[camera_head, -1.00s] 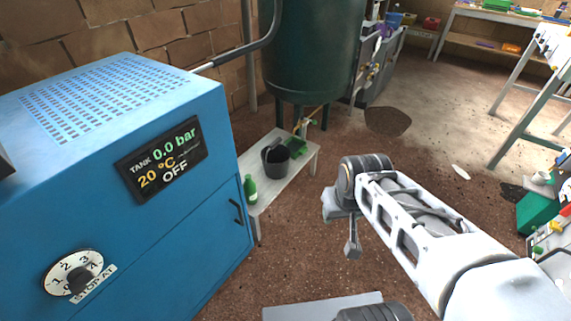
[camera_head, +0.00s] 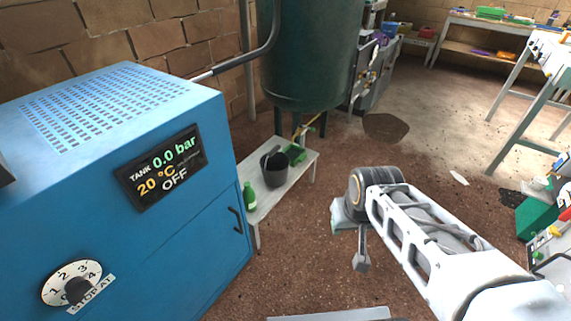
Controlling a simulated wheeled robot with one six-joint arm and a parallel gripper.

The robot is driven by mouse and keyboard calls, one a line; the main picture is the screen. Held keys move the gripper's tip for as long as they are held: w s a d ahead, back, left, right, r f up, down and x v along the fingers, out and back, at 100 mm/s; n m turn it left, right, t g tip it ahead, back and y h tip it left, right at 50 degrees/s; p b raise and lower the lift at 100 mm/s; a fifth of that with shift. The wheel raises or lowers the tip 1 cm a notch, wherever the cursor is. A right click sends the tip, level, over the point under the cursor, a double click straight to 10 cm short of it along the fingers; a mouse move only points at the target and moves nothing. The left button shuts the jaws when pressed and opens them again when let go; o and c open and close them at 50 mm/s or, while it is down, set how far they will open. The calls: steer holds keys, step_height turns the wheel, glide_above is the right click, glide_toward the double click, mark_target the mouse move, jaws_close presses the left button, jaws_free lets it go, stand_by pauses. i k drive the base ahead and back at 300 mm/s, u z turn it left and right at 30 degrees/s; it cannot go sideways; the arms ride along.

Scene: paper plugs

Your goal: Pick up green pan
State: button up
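A green item that looks like the green pan (camera_head: 297,152) lies at the far end of the low pale bench (camera_head: 286,187), partly hidden behind a dark bucket (camera_head: 277,174). My arm reaches in from the lower right, and its grey end part, seemingly my gripper (camera_head: 362,262), hangs down over the brown floor, to the right of the bench and apart from it. Its fingers are too small and turned away to tell open from shut. I see nothing held in it.
A green bottle (camera_head: 249,196) stands at the bench's near end. A big blue machine (camera_head: 120,210) fills the left, and a dark green tank (camera_head: 312,60) stands behind the bench. Work tables stand at the right.

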mark_target(297, 155)
steer(key=z, duration=0.4)
steer(key=i, duration=1.75)
steer(key=u, duration=0.7)
steer(key=i, duration=0.2)
steer(key=u, duration=0.3)
